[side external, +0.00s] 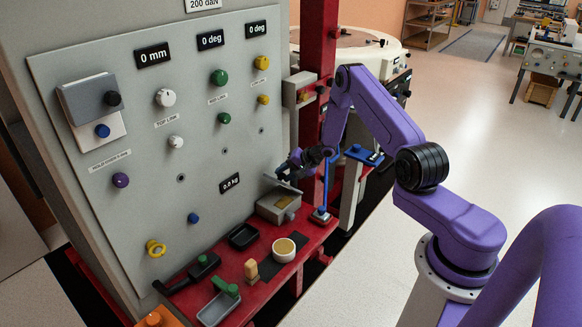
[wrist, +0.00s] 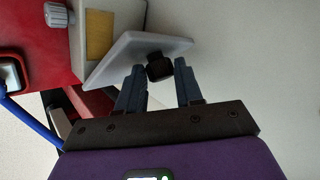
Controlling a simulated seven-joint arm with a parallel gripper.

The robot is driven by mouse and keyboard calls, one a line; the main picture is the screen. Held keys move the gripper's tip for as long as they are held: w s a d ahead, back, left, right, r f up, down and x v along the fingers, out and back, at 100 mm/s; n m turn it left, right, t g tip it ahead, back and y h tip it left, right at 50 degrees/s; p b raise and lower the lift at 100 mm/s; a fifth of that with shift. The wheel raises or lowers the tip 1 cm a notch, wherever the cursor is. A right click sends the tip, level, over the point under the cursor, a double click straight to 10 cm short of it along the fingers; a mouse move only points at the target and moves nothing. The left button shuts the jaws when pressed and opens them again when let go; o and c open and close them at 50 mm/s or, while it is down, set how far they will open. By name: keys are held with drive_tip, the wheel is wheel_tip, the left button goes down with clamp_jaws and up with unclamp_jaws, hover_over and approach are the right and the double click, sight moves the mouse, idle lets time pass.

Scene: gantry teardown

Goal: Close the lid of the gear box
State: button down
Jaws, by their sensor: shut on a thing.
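The gear box (side external: 276,209) is a small grey box on the red bench. Its grey lid (side external: 281,184) is raised and tilted above it. In the wrist view the lid (wrist: 128,54) is a pale plate at an angle to the box (wrist: 113,12), which has a yellow panel on it. A dark knob (wrist: 160,66) stands on the lid. My gripper (wrist: 161,76) has its two blue-grey fingertips on either side of the knob and is shut on it. In the side view my gripper (side external: 290,176) is at the raised lid; its fingertips are too small to make out.
A white bowl (side external: 284,250), a black tray (side external: 243,236) and a grey tray (side external: 218,308) are on the red bench (side external: 262,228). A grey control panel (side external: 160,205) rises on the left. A blue-handled tool (side external: 326,185) stands close beside the gear box. Open floor lies to the right.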

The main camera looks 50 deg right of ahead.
drive_tip(key=a+f, duration=0.1)
drive_tip(key=a, duration=0.1)
drive_tip(key=a+f, duration=0.4)
drive_tip(key=shift+a+f, duration=0.1)
drive_tip(key=shift+a, duration=0.3)
drive_tip(key=shift+d, duration=0.2)
drive_tip(key=c, duration=1.7)
unclamp_jaws()
drive_tip(key=shift+w+r, duration=0.15)
drive_tip(key=shift+r, duration=0.1)
drive_tip(key=o, duration=0.9)
drive_tip(key=shift+w+d, duration=0.1)
drive_tip(key=shift+r, duration=0.1)
drive_tip(key=v, duration=1.7)
drive_tip(key=shift+s+d, duration=0.3)
drive_tip(key=shift+s, duration=0.1)
